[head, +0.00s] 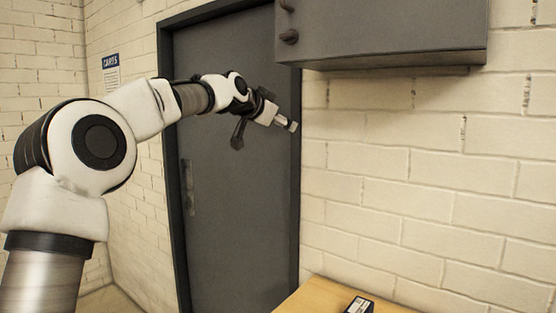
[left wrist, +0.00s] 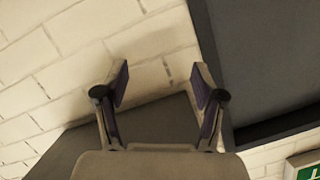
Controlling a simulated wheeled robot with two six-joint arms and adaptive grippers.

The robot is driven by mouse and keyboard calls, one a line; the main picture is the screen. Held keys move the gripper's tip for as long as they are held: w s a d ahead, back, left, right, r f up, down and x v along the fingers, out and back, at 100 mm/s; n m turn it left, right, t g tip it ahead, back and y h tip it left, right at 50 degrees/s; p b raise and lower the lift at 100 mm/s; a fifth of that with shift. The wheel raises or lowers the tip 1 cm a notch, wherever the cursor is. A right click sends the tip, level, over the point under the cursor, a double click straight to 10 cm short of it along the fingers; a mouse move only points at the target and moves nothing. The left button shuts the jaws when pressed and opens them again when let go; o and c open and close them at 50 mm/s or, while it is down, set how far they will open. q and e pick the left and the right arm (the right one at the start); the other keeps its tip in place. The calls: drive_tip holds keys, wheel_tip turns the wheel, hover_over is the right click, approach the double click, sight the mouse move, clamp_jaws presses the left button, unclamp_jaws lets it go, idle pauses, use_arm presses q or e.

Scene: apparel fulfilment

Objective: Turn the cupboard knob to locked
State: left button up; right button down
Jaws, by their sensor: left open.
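The grey cupboard (head: 395,28) hangs on the brick wall at the upper right of the head view. Its dark round knob (head: 289,37) sits low on its left side, and another knob-like fitting (head: 287,5) shows above it at the frame's top. My left gripper (head: 290,125) is below the cupboard and the knob, apart from both. In the left wrist view my left gripper (left wrist: 160,82) has its two fingers spread with nothing between them. A grey surface behind the fingers looks like the cupboard (left wrist: 150,125). No knob is visible there. My right gripper is not in view.
A dark grey door (head: 235,215) in a frame stands behind my left arm. A wooden table (head: 318,297) with a small dark box (head: 359,305) is at the bottom. A green sign (left wrist: 305,168) shows in the left wrist view. The wall below the cupboard is clear.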

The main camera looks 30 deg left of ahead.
use_arm(q)
wheel_tip(320, 180, down, 10)
drive_tip(key=w+a+m+g+y, duration=0.1)
drive_tip(key=w+a+m, duration=0.1)
drive_tip(key=w+m, duration=0.1)
drive_tip(key=shift+a+y+b, duration=0.25)
drive_tip(key=shift+y+b, duration=0.15)
drive_tip(key=shift+b, duration=0.05)
drive_tip(key=shift+s, duration=0.1)
drive_tip(key=shift+f, duration=0.1)
